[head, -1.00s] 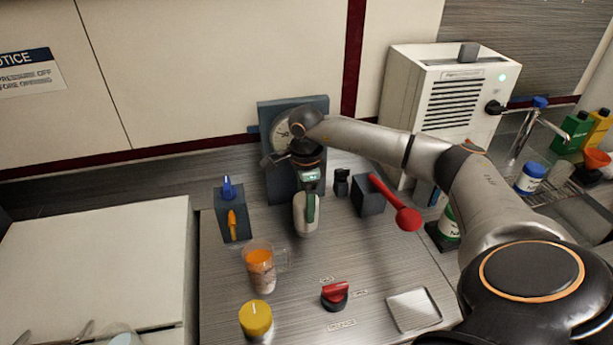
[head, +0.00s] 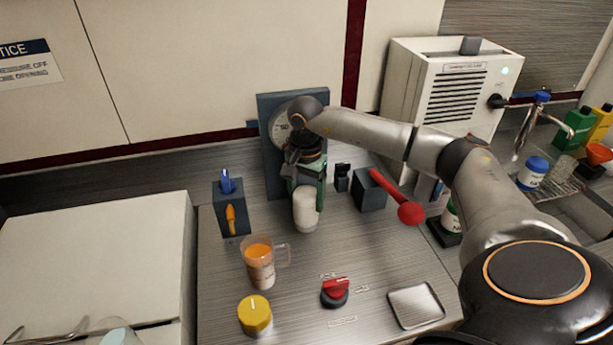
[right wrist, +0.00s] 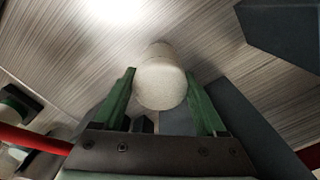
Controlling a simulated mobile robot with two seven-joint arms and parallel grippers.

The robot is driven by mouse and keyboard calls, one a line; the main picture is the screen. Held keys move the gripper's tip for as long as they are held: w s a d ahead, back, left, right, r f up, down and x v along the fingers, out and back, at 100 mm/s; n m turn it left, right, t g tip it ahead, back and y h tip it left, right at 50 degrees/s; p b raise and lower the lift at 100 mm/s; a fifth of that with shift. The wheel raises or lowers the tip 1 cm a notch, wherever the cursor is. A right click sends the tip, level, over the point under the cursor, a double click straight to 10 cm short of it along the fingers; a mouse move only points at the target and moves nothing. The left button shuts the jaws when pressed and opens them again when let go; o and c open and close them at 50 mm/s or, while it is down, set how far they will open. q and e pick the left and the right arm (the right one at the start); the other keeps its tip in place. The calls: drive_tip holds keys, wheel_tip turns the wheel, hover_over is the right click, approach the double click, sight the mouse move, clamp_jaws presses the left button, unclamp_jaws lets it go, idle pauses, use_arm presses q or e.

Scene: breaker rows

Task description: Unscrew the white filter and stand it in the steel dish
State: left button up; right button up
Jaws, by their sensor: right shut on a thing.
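The white filter (head: 306,212) is a rounded white cylinder in front of the dark backplate with the round gauge. My right gripper (head: 307,190) points down and is shut on the filter, with its green fingers on either side. In the right wrist view the filter (right wrist: 160,80) sits between the two green fingers. The filter's upper end is hidden by the gripper, so I cannot tell whether it is still threaded. The steel dish (head: 415,306) is a shallow, empty square tray at the front right of the bench. My left gripper is not in view.
A red-handled tool (head: 408,211) leans from a grey block right of the filter.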

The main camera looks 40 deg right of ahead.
drive_tip(key=n, duration=0.4)
drive_tip(key=shift+b, duration=0.3)
drive_tip(key=n, duration=0.4)
drive_tip(key=o, duration=1.3)
drive_tip(key=shift+c, duration=0.2)
